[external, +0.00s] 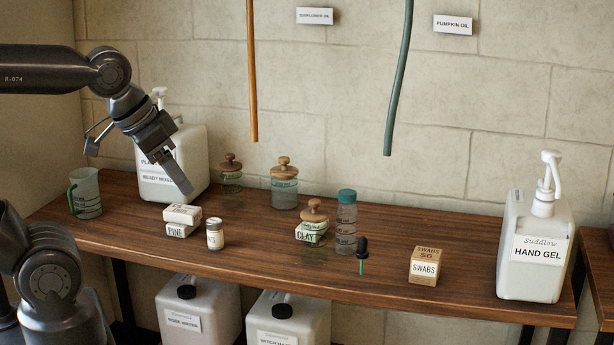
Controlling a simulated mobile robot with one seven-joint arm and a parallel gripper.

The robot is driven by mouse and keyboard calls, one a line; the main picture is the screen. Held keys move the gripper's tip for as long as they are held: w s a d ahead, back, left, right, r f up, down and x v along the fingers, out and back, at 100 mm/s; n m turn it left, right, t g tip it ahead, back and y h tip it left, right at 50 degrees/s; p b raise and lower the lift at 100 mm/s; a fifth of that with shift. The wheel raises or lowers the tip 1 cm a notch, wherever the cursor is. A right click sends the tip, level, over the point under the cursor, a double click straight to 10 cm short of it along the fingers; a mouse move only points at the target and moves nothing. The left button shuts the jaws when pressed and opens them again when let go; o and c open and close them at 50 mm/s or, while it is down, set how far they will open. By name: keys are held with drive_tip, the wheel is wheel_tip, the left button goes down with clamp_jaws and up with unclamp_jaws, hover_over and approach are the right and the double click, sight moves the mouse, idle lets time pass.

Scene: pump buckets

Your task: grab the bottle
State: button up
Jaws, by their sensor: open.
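A clear bottle with a teal cap (346,222) stands upright on the wooden shelf, right of centre. A small white-labelled vial with a pale cap (214,234) stands further left, beside the white PINE blocks (180,221). My gripper (181,180) is open and empty. It points down and to the right in front of the large white pump jug (195,150), above the PINE blocks, and covers part of the jug's label. It is well left of the teal-capped bottle.
Glass jars with wooden lids (284,185) stand at the back. A stoppered CLAY jar (313,220) and a black-topped dropper (361,255) flank the teal-capped bottle. A SWABS box (425,265) and a HAND GEL pump bottle (536,245) are right. Two hoses (399,80) hang above.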

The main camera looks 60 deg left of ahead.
drive_tip(key=w+a+r+n, duration=0.1)
drive_tip(key=w+a+r, duration=0.1)
drive_tip(key=w, duration=0.7)
drive_tip(key=n+g+y, duration=0.1)
drive_tip(key=n, duration=0.2)
hover_over(346, 193)
drive_tip(key=s, duration=0.3)
wheel_tip(346, 193, down, 13)
drive_tip(key=x, duration=0.4)
drive_tip(key=shift+s+f, duration=0.1)
drive_tip(key=shift+f, duration=0.1)
drive_tip(key=x, duration=0.5)
drive_tip(key=shift+d+f, duration=0.25)
drive_tip(key=shift+f, duration=0.05)
drive_tip(key=c, duration=1.2)
